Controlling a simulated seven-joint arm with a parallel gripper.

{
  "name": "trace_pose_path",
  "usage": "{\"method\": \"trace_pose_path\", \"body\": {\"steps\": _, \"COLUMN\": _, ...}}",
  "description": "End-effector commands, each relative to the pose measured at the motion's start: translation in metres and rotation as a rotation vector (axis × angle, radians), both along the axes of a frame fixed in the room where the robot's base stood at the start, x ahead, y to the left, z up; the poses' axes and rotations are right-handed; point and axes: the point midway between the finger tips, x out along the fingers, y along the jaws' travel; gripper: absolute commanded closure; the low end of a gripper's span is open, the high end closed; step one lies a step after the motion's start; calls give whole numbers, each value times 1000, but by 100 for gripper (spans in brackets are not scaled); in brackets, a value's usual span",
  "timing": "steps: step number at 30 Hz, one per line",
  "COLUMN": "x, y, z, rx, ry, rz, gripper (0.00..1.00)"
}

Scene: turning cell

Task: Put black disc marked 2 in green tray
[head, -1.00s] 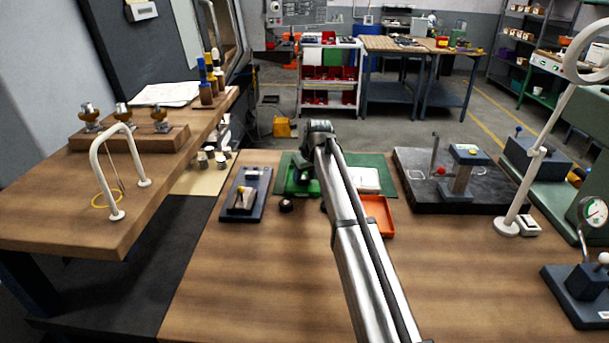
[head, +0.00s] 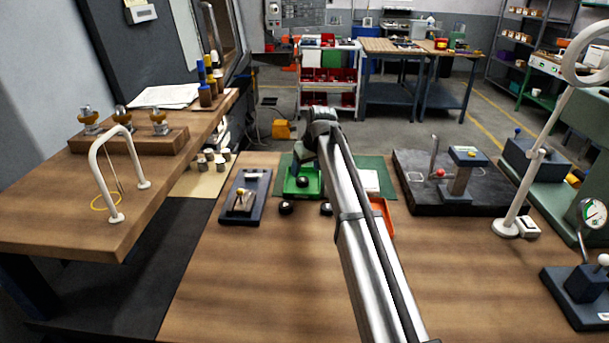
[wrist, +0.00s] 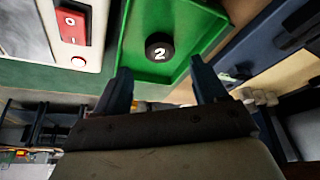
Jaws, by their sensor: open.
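The black disc marked 2 (wrist: 159,47) lies in the green tray (wrist: 207,28) in the wrist view, its white number showing. In the head view a black disc (head: 302,181) sits inside the green tray (head: 308,192), its mark too small to read. My gripper (wrist: 163,82) is open and empty, its two fingers apart and clear of the disc. In the head view the fingers are hidden behind my arm, at the far side of the tray.
Two more black discs (head: 286,208) (head: 326,208) lie on the wood in front of the green tray. An orange tray (head: 388,222) is partly behind my arm. A dark blue fixture (head: 235,211) stands left. A black plate (head: 410,181) with a stand is right. The front wood is clear.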

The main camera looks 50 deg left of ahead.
Motion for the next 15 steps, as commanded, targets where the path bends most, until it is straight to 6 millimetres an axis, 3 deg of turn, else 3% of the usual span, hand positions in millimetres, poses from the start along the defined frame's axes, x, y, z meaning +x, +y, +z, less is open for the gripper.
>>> {"method": "trace_pose_path", "body": {"steps": 6, "x": -4, "y": -15, "z": 37, "rx": 1, "ry": 0, "rz": 0, "gripper": 29}}
{"method": "trace_pose_path", "body": {"steps": 15, "x": -6, "y": -25, "z": 61, "rx": 0, "ry": 0, "rz": 0, "gripper": 29}}
